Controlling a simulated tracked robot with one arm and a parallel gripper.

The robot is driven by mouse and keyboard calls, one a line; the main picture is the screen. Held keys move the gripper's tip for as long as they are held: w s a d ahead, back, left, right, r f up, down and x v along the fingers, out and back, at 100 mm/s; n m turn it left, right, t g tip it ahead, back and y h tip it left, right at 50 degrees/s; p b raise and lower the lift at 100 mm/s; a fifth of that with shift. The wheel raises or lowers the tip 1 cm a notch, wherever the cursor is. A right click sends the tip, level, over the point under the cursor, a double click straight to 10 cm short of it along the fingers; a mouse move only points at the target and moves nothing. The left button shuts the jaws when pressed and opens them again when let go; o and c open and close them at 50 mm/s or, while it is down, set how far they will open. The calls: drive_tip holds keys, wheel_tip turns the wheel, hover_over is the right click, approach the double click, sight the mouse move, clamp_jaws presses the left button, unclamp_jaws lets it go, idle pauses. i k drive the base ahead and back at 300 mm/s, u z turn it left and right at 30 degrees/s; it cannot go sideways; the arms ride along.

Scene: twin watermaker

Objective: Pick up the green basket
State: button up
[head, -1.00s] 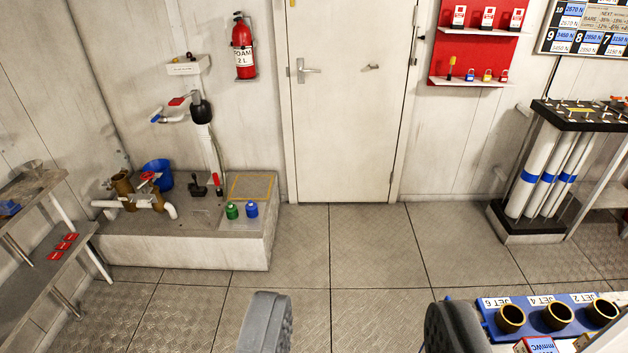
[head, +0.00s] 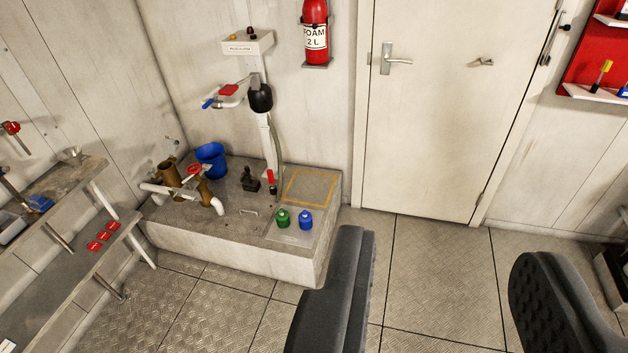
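A small green round item, which I take as the green basket (head: 283,218), stands on the front right part of a low grey plinth. It is upright, close beside a similar blue one (head: 306,220). My gripper (head: 440,252) is open, with its two dark ribbed fingers wide apart and only floor and door between them. The green basket is beyond and to the left of the left finger, not touched. No part of it is hidden by the gripper.
The plinth (head: 235,240) also carries brass valves and pipes (head: 190,190), a blue bucket (head: 211,160) and a white post (head: 264,140) with a hose. A metal shelf (head: 75,265) is at the left. The floor before the door (head: 450,110) is clear.

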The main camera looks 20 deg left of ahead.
sight(281, 217)
drive_tip(key=u, duration=0.1)
drive_tip(key=i, duration=1.3)
drive_tip(key=u, duration=0.35)
drive_tip(key=i, duration=1.5)
drive_tip(key=u, duration=0.15)
